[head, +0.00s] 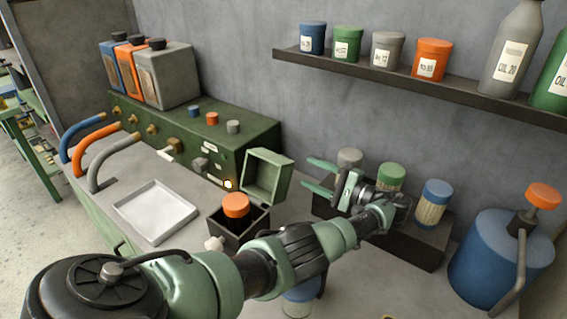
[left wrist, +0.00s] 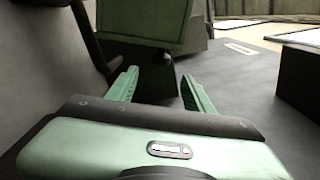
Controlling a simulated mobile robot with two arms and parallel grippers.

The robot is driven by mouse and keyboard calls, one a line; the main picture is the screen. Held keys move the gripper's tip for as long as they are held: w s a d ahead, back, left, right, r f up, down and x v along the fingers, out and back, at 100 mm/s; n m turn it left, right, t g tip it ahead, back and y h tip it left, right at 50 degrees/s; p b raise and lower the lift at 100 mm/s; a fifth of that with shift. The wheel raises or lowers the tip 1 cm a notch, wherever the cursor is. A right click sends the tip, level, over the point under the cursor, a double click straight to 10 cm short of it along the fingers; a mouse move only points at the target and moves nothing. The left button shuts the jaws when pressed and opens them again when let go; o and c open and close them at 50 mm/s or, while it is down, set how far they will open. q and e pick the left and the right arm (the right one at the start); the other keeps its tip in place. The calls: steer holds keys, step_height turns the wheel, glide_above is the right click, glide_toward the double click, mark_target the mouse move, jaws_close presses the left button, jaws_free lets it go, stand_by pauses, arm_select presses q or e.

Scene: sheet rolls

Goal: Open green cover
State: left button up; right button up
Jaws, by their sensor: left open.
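The green cover (head: 267,175) is a hollow, box-shaped lid. In the head view it stands tilted up beside the right end of the green machine, its hollow side showing. A dark open box (head: 240,228) is below it, with an orange-capped container (head: 236,206) inside. My left gripper (head: 318,178) is open and empty to the right of the cover, its fingers pointing towards it with a gap between. In the left wrist view, a green block that looks like the cover (left wrist: 145,22) is beyond the open fingertips (left wrist: 158,82). My right gripper does not show.
The green machine (head: 190,125) with knobs and taps stands against the wall. A white tray (head: 156,211) lies in front. Behind my left gripper, capped rolls (head: 391,177) stand on a dark rack (head: 412,243). A blue pump can (head: 498,262) is at the right. A shelf (head: 420,88) hangs above.

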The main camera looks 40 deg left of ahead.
mark_target(271, 174)
arm_select(q)
steer(key=a, duration=0.3)
steer(key=a+p, duration=0.1)
steer(key=a, duration=0.3)
steer(key=s+a, duration=0.1)
steer(key=a, duration=0.2)
steer(key=shift+s+a, duration=0.1)
steer(key=shift+a, duration=0.2)
jaws_close()
stand_by(0.9)
